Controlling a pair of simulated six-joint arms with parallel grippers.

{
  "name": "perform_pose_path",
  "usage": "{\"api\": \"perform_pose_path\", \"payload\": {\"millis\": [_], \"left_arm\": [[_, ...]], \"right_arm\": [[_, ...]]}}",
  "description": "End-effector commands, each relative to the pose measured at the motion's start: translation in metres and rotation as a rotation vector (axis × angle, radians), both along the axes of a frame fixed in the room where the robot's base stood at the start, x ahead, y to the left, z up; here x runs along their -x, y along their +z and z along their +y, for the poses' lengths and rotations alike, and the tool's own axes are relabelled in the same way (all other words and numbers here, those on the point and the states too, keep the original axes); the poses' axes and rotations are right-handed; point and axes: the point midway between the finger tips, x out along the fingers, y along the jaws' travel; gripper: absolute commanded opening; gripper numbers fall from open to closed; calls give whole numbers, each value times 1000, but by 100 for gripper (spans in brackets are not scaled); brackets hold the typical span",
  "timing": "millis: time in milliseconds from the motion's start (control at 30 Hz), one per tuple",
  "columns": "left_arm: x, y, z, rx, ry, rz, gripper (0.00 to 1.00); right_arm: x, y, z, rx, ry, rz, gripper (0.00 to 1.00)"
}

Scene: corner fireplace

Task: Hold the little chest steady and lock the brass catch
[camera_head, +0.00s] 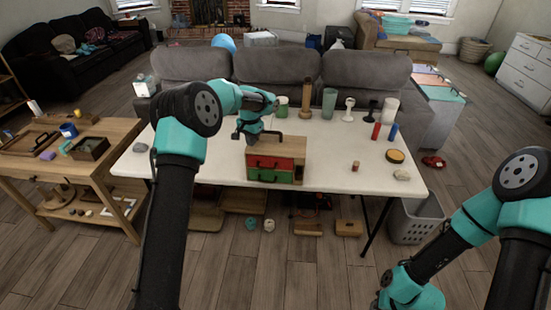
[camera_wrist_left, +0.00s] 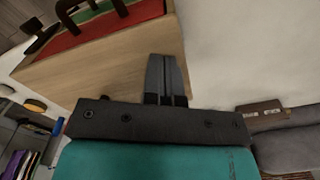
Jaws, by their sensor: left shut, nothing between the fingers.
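The little chest (camera_head: 292,143) is a wooden box on the white table, with a red drawer (camera_head: 270,163) above a green drawer (camera_head: 270,177), each with a dark handle. I cannot make out the brass catch. My left gripper (camera_head: 238,135) is at the chest's upper left, coming over from the left. In the left wrist view, its fingers (camera_wrist_left: 165,75) are shut and empty beside the chest's plain wooden face (camera_wrist_left: 100,75); I cannot tell whether they touch it. My right arm is at the lower right, far from the chest, and its fingers are out of frame.
The white table (camera_head: 335,160) has free room right of the chest. Several bottles and cups stand along its back edge, with a yellow-topped round tin (camera_head: 395,156) at the right. A wooden side table (camera_head: 95,175) stands left; a grey sofa (camera_head: 275,68) is behind.

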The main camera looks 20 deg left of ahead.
Motion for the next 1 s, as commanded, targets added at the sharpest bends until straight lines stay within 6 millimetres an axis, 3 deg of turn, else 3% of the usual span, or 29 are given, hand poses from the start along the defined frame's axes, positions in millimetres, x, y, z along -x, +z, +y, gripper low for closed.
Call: {"api": "perform_pose_path", "payload": {"millis": [1000], "left_arm": [[0, -16, 0, 0, 0, 0, 0]], "right_arm": [[0, 0, 0, 0, 0, 0, 22]]}}
